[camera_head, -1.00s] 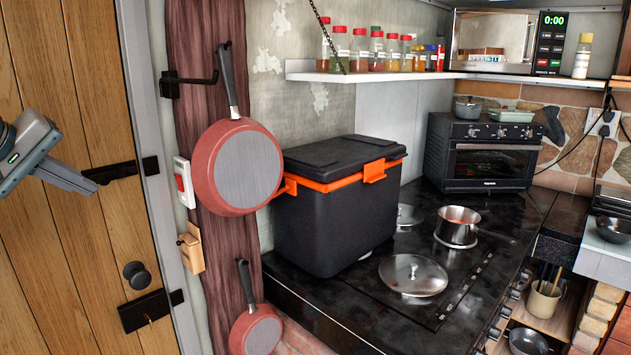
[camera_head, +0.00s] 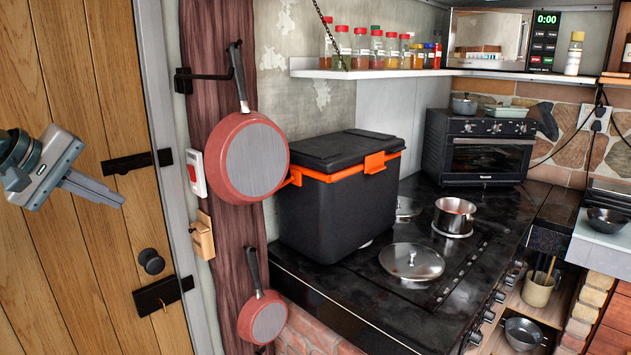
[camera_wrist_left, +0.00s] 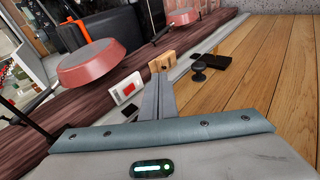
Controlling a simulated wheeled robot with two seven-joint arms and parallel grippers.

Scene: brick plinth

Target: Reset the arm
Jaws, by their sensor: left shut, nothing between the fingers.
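My left gripper (camera_head: 122,201) hangs at the left of the head view, in front of the wooden door (camera_head: 95,85). Its fingers are together and point to the right, with nothing between them. In the left wrist view the two closed fingers (camera_wrist_left: 161,80) also show side by side and empty. The gripper appears apart from the door and from the pans. My right gripper is not in view.
Two red pans (camera_head: 254,160) (camera_head: 262,318) hang on the wooden post right of the door. A red-and-white switch (camera_head: 196,174) and a door knob (camera_head: 151,262) are near. A black cooler (camera_head: 330,215) and a pot (camera_head: 454,215) stand on the black stovetop (camera_head: 345,300).

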